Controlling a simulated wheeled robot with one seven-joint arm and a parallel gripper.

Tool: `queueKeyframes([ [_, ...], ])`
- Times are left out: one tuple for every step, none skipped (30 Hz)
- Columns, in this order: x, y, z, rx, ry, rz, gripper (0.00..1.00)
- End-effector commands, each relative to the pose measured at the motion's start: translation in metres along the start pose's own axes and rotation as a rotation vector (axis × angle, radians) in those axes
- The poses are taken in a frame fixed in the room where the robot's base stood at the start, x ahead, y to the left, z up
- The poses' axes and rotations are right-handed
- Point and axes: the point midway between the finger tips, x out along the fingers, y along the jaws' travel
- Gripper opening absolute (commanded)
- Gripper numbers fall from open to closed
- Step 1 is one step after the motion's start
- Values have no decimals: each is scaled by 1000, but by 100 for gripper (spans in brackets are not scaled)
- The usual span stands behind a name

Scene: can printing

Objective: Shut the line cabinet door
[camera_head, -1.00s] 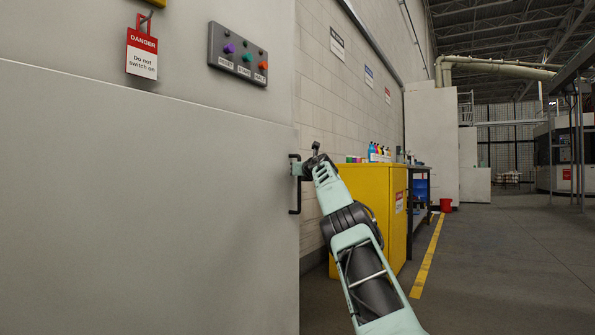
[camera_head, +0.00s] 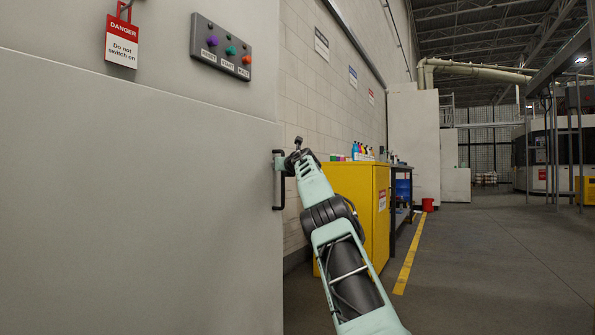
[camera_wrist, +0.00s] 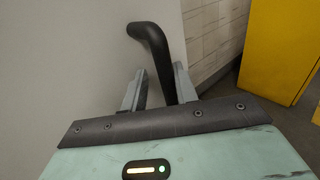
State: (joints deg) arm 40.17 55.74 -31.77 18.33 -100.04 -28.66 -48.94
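The line cabinet door (camera_head: 130,210) is a large grey panel filling the left of the head view. Its right edge lies near the right edge of the cabinet body (camera_head: 80,70) above it; I cannot tell whether it is flush. A black bar handle (camera_head: 278,195) stands upright near that edge. My gripper (camera_head: 281,164) is at the handle's upper part. In the wrist view, the handle (camera_wrist: 152,42) passes between the two fingers of my gripper (camera_wrist: 159,66). A gap shows between the left finger and the handle; the right finger is close to it.
A control panel with coloured buttons (camera_head: 221,47) and a red-and-white danger tag (camera_head: 121,42) are on the cabinet above the door. A yellow cabinet (camera_head: 355,210) stands beyond my arm, with a dark bench (camera_head: 401,195) behind it. The floor on the right is clear.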

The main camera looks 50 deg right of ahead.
Motion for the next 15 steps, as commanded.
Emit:
queueKeyframes([
  [-5,5,-5,1,-3,8,33],
  [-8,4,-6,1,-3,7,33],
  [-11,4,-6,1,-4,6,33],
  [-14,3,-5,1,-4,5,33],
  [-17,3,-6,1,-4,4,33],
  [-22,3,-5,2,-5,4,33],
  [-26,2,-5,2,-4,3,33],
  [-29,2,-4,2,-4,3,33],
  [-34,2,-5,1,-3,2,33],
  [-38,1,-4,1,-4,1,33],
  [-42,1,-5,2,-4,1,33],
  [-48,1,-4,2,-5,1,33],
  [-52,1,-4,3,-5,1,33],
  [-57,1,-2,4,-6,1,33],
  [-63,1,-1,3,-5,2,33],
])
